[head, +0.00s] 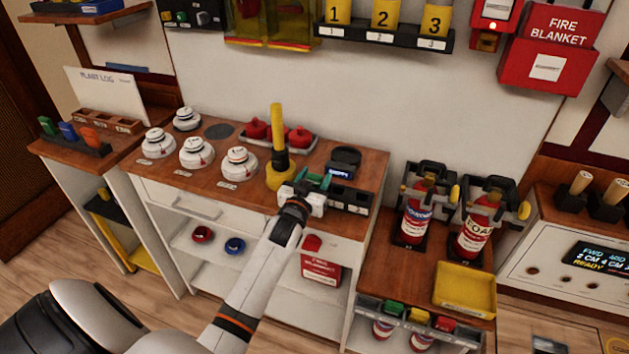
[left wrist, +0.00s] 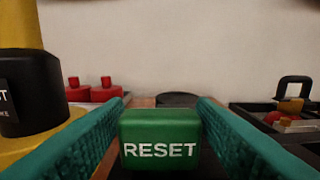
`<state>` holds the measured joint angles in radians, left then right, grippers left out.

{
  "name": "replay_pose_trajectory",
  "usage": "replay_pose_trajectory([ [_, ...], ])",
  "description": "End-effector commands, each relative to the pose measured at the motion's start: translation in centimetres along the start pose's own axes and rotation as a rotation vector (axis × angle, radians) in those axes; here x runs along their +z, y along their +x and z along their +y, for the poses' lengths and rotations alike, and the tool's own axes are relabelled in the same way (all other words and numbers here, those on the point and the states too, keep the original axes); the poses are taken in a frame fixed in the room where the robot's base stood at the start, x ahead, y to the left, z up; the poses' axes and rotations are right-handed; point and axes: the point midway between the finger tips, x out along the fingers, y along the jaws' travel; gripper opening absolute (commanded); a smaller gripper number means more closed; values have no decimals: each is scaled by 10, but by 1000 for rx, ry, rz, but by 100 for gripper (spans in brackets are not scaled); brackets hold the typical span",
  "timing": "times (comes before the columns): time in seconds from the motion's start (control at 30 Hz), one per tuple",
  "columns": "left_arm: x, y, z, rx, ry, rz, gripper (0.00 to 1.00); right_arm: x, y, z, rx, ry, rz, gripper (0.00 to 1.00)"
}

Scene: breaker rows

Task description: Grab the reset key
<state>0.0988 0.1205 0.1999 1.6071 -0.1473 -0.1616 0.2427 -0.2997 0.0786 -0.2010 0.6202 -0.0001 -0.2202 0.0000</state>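The reset key is a green block with white RESET lettering (left wrist: 160,141), seen close up in the left wrist view. The teal fingers of my left gripper (left wrist: 160,125) lie along its left and right sides, with no clear gap between pads and block. In the head view my left gripper (head: 312,179) is at the left end of a dark rack (head: 349,198) on the wooden counter, beside a yellow-and-black post (head: 279,150). Whether the key is lifted from the rack cannot be told. My right gripper is not in view.
White round detectors (head: 197,152) stand left on the counter (head: 225,187). Red pieces (head: 300,136) sit on a tray behind the post. Two extinguishers (head: 414,215) stand in black holders to the right, near a yellow tray (head: 465,290).

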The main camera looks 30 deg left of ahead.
Motion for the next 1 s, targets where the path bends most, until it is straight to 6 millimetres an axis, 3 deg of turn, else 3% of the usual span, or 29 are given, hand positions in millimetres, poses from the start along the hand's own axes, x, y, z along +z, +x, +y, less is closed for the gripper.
replay_pose_trajectory([
  [0.03, 0, 0, 0, 0, 0, 0, 43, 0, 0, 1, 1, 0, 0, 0],
  [0.2, 0, 0, 0, 0, 0, 0, 18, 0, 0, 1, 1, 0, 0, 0],
  [0.47, 3, 0, 0, 0, 0, -2, 18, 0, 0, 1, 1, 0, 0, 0],
  [1.0, 92, 0, 0, 0, 0, -2, 18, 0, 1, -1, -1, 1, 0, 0],
])
